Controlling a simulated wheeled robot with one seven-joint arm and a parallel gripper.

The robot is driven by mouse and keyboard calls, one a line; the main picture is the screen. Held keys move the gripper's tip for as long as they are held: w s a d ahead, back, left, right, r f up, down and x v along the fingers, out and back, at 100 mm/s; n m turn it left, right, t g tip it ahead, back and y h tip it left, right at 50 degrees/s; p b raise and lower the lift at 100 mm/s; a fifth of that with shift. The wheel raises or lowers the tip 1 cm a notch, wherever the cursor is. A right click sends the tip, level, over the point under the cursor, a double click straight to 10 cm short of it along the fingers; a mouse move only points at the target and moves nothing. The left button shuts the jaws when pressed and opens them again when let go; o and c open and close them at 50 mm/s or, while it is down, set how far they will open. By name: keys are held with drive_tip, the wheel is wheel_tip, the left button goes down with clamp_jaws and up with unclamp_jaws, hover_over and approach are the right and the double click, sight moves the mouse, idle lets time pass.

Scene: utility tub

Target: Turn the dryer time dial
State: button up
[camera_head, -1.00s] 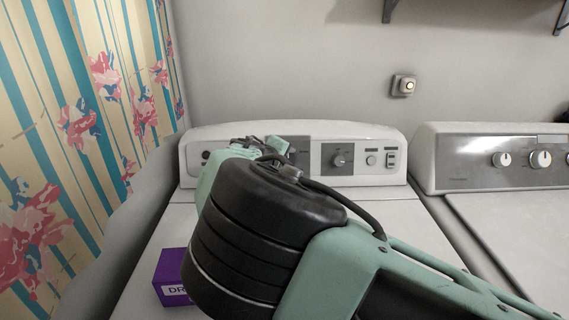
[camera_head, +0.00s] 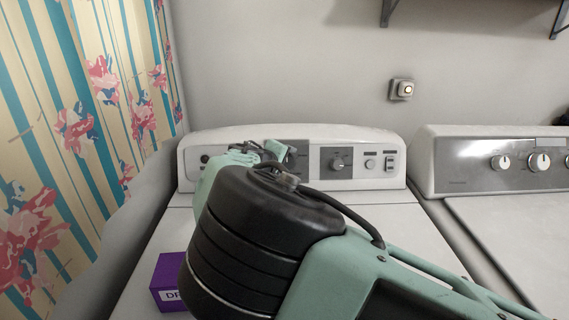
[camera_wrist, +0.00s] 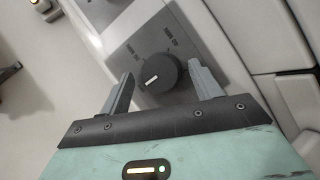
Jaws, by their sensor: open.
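In the wrist view, a round black dial (camera_wrist: 160,72) with a white pointer mark sits on a grey panel with small printed labels. My gripper (camera_wrist: 161,70) is open, with one finger on each side of the dial. Gaps show between the fingers and the dial; I cannot tell how deep the fingers reach. In the head view, my arm covers the left-middle of the dryer's control panel (camera_head: 236,136), hiding this dial and most of my gripper.
A purple box (camera_head: 170,283) with partly hidden lettering lies on the dryer top at left. A second machine (camera_head: 470,150) with white-faced knobs stands to the right. A small fixture (camera_head: 402,89) is on the wall. A patterned curtain (camera_head: 80,130) hangs at left.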

drive_tip(key=b+v, duration=0.3)
drive_tip(key=v, duration=1.4)
drive_tip(key=shift+r, duration=0.2)
